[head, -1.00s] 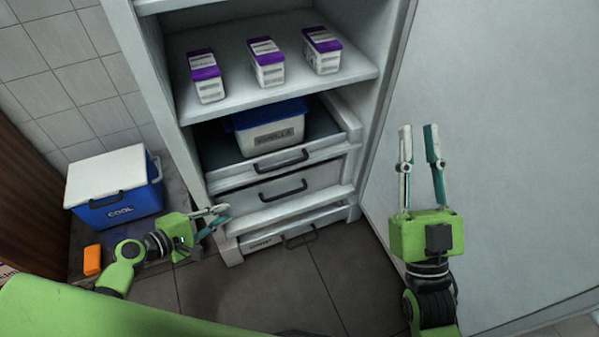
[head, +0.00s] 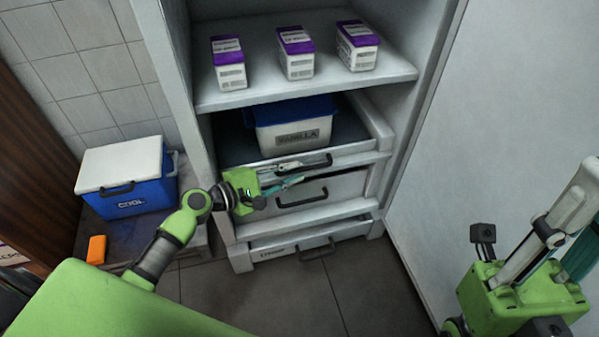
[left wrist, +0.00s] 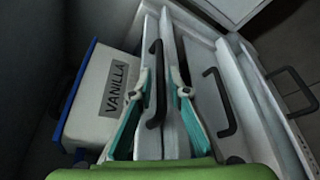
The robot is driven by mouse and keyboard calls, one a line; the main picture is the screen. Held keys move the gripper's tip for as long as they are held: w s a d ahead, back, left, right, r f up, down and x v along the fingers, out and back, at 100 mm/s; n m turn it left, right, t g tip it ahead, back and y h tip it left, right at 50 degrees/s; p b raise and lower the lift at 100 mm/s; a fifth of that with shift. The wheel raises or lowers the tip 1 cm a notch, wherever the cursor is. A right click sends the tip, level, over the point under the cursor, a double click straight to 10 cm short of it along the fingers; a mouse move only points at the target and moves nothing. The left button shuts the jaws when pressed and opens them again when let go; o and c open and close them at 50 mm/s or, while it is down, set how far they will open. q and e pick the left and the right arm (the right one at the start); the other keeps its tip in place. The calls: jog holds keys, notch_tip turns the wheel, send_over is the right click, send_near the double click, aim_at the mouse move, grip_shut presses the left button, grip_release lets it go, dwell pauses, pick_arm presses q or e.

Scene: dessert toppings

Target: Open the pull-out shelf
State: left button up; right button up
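The pull-out shelf (head: 356,158) is a light tray low in the white cabinet, with a black handle (head: 321,162) on its front. A white tub labelled VANILLA with a blue lid (head: 292,132) sits in it. My left gripper (head: 300,171) is at the shelf's front by the handle. In the left wrist view its fingers (left wrist: 160,76) are apart, with the handle (left wrist: 156,92) between them; I cannot tell whether they touch it. My right gripper (head: 582,215) is off at the right, away from the shelf, its fingers spread and partly cut off by the frame.
Drawers with black handles (head: 302,199) lie below the shelf. A blue cooler (head: 133,197) and an orange block (head: 96,250) are at left. The large white door (head: 490,130) stands at right. Dark floor is clear in front.

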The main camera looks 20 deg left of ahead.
pick_arm(q)
jog(key=shift+x, duration=1.25)
grip_shut()
